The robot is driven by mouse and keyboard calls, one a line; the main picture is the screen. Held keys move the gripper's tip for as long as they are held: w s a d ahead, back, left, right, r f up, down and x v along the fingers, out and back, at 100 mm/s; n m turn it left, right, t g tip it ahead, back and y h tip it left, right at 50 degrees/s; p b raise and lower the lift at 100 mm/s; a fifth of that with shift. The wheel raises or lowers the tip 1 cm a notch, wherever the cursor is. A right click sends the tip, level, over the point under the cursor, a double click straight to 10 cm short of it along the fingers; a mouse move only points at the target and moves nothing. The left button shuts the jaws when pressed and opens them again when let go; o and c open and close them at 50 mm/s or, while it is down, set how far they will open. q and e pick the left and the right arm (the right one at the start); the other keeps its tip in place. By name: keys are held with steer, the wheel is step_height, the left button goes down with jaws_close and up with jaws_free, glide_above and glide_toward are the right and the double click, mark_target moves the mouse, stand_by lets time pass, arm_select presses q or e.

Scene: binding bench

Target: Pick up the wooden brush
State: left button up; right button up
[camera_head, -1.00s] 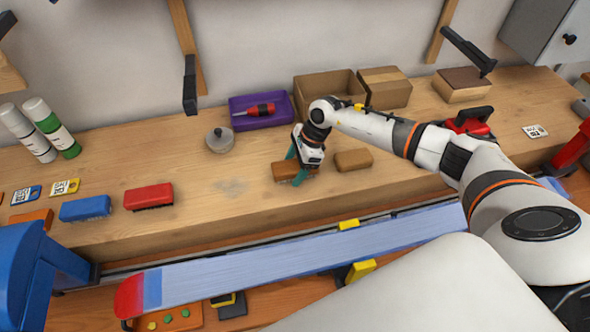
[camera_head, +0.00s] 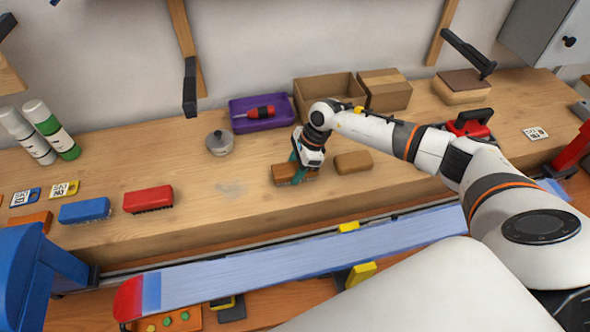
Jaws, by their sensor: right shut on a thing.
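The wooden brush (camera_head: 283,175) is a brown block with dark bristles below, on the bench in the middle of the head view. My right gripper (camera_head: 298,175) has its teal fingers shut on the brush from above, one finger on its near side and one behind. The brush looks level and at or very near the bench top; I cannot tell if it touches. Its middle is partly hidden by the fingers. My left gripper is not in view.
A brown block (camera_head: 353,162) lies just right of the brush. A round metal tin (camera_head: 220,143) and a purple tray (camera_head: 240,121) with a red screwdriver (camera_head: 262,112) stand behind. Red (camera_head: 148,199) and blue (camera_head: 85,210) brushes lie left.

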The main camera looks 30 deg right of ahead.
mark_target(295, 167)
steer(key=shift+r+p, duration=0.25)
steer(key=shift+p, duration=0.05)
steer(key=shift+r, duration=0.25)
step_height(295, 167, up, 9)
steer(key=b, duration=0.3)
steer(key=shift+f+b, duration=0.1)
steer(key=shift+b, duration=0.2)
steer(key=shift+r, duration=0.4)
